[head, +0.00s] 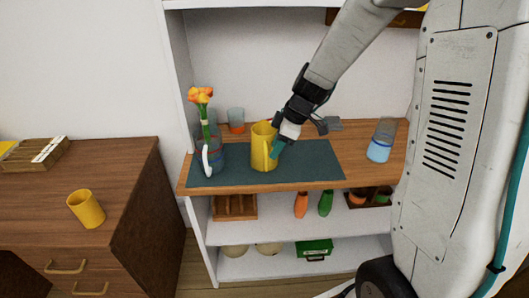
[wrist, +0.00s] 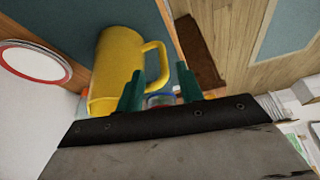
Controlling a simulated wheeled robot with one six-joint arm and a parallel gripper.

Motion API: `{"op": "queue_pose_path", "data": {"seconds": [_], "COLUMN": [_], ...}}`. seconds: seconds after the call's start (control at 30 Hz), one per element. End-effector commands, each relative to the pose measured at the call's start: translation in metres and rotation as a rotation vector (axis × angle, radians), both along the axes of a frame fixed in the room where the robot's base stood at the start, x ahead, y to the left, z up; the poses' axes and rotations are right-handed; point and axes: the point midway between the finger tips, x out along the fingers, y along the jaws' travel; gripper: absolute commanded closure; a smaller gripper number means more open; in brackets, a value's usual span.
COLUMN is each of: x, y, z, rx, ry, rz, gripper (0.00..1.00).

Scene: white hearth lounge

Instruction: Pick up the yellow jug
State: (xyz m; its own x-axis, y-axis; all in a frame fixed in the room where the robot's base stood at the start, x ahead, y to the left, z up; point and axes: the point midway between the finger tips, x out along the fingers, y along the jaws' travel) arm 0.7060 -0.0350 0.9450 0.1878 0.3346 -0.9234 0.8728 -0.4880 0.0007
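The yellow jug (head: 262,147) stands upright on a dark blue-grey mat (head: 315,163) on the wooden counter of the shelf unit. In the wrist view, the jug (wrist: 116,62) lies left of centre with its handle toward the right. My gripper (head: 279,147) is at the jug's right side, on the handle side. In the wrist view, the teal fingers of my gripper (wrist: 159,76) are spread apart. The handle shows around the gap between them, partly covered by the left finger. I cannot tell whether a finger touches it.
A glass pitcher (head: 215,156) with orange flowers (head: 200,95) stands left of the jug. An orange-bottomed glass (head: 236,121) is behind, and a blue-bottomed glass (head: 381,140) is at right. Another yellow cup (head: 86,209) stands on the left dresser (head: 125,165). The mat's right part is clear.

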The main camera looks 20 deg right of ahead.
Motion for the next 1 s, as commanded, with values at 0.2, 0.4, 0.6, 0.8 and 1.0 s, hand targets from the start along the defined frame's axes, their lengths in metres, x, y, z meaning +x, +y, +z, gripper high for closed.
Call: {"op": "queue_pose_path", "data": {"seconds": [0.2,0.4,0.6,0.8,1.0], "x": [0.002,0.006,0.008,0.008,0.008], "y": [0.011,0.021,0.023,0.023,0.022], "z": [-0.026,-0.051,-0.057,-0.056,-0.056], "rx": [-0.001,-0.001,0.0,0.0,-0.001], "ry": [0.004,0.003,0.002,0.002,0.001], "rz": [0.0,0.001,-0.001,-0.001,-0.001], "gripper": [0.63,0.63,0.63,0.85,1.0]}}
